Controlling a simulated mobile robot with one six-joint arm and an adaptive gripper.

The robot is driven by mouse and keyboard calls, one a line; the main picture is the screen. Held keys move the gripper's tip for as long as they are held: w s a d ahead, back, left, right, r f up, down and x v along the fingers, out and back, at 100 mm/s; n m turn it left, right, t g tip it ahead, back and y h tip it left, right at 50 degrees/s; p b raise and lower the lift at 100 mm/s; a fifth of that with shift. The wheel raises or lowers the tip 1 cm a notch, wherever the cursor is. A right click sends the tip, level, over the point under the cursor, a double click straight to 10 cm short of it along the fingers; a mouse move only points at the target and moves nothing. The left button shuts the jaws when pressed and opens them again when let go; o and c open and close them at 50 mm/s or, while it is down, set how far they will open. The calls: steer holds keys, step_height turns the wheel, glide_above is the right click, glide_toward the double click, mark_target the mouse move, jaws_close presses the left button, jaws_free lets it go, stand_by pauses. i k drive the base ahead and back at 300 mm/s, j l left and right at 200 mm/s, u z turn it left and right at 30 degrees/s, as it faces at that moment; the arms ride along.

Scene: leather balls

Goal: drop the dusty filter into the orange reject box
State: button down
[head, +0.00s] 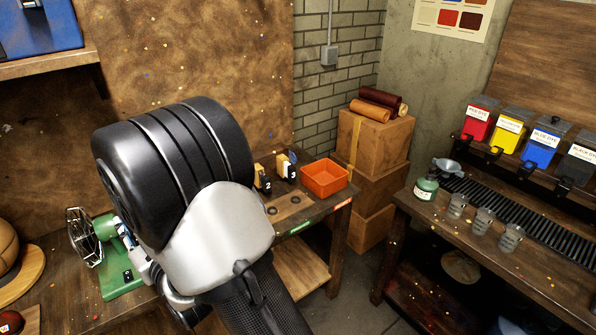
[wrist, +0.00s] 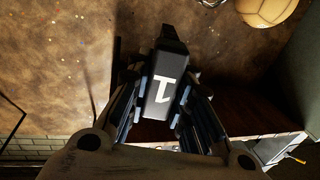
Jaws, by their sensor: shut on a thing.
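My gripper (wrist: 164,88) is shut on a black filter (wrist: 161,98) with a white "1" on its face, seen in the wrist view. Its fingers press on both sides of the filter. In the head view my arm hides the gripper and this filter. Whether it is dusty I cannot tell. The orange reject box (head: 325,179) is open-topped and stands at the right end of the wooden bench. Filter 2 (head: 263,180) and filter 3 (head: 289,171) stand upright just left of the box, apart from my gripper.
A green fan (head: 105,240) and a leather ball (head: 7,246) are at the left of the bench. Stacked cardboard boxes (head: 375,143) stand behind the orange box. At right, a second table holds dye dispensers (head: 540,146), a green bottle (head: 426,187) and clear cups (head: 483,220).

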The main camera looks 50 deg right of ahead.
mark_target(329, 181)
steer(key=i+l, duration=0.1)
steer(key=l, duration=0.35)
steer(key=l+z, duration=0.1)
steer(key=l, duration=0.35)
steer(key=i+l+z, duration=0.1)
steer(key=l, duration=0.35)
steer(key=i+l, duration=0.15)
steer(key=l, duration=0.25)
steer(key=i+l+z, duration=0.1)
steer(key=l, duration=0.35)
steer(key=i+l, duration=0.15)
steer(key=l, duration=0.25)
steer(key=i+l+z, duration=0.1)
steer(key=l, duration=0.35)
